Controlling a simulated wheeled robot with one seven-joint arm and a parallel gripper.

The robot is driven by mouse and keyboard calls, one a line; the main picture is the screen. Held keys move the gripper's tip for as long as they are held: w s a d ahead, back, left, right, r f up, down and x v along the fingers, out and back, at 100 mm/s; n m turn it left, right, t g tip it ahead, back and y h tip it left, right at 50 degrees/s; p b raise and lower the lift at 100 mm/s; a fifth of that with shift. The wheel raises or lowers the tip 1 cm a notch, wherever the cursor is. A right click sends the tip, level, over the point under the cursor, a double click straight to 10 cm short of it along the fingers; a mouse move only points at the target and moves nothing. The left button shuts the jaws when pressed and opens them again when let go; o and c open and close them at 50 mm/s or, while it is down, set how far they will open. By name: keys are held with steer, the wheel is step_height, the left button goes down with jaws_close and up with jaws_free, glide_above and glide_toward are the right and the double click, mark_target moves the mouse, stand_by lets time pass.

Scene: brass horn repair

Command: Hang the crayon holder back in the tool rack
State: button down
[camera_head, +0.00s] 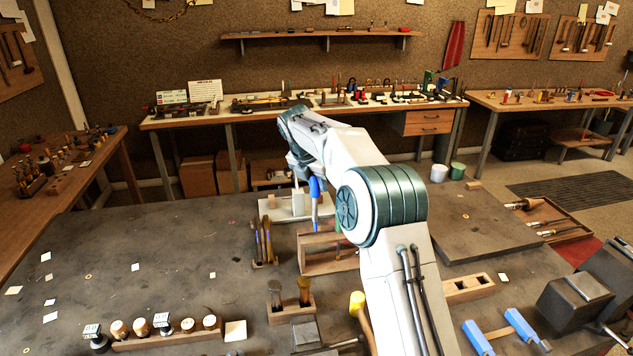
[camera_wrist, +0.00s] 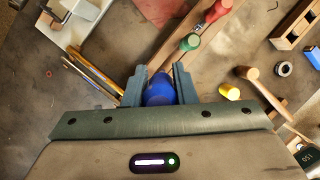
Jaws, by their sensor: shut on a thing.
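My gripper (camera_wrist: 160,74) is shut on a blue-ended tool (camera_wrist: 160,92), which looks like the crayon holder. In the wrist view its blue end sits between the two fingers. In the head view the tool (camera_head: 315,188) hangs roughly upright below my gripper (camera_head: 312,180), its lower end close to the wooden tool rack (camera_head: 318,266). I cannot tell whether it touches the rack. In the wrist view the rack (camera_wrist: 172,48) runs above the fingers and carries a red-handled tool (camera_wrist: 216,12) and a green-handled tool (camera_wrist: 190,42). My arm hides the rack's right part in the head view.
A small stand with upright brushes (camera_head: 264,243) is left of the rack. A block with two wooden-handled tools (camera_head: 290,308) stands in front. A yellow-headed mallet (camera_head: 358,303) lies to the right. The bench's left part is mostly clear, with scattered paper tags.

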mark_target(315, 219)
steer(key=shift+f, duration=0.15)
steer(key=shift+f+b, duration=0.75)
steer(key=shift+f, duration=1.1)
steer(key=shift+p, duration=0.8)
steer(key=shift+f, duration=0.1)
stand_by(0.4)
steer(key=shift+f+b, duration=2.05)
steer(key=shift+f, duration=2.6)
steer(key=c, duration=1.1)
jaws_free()
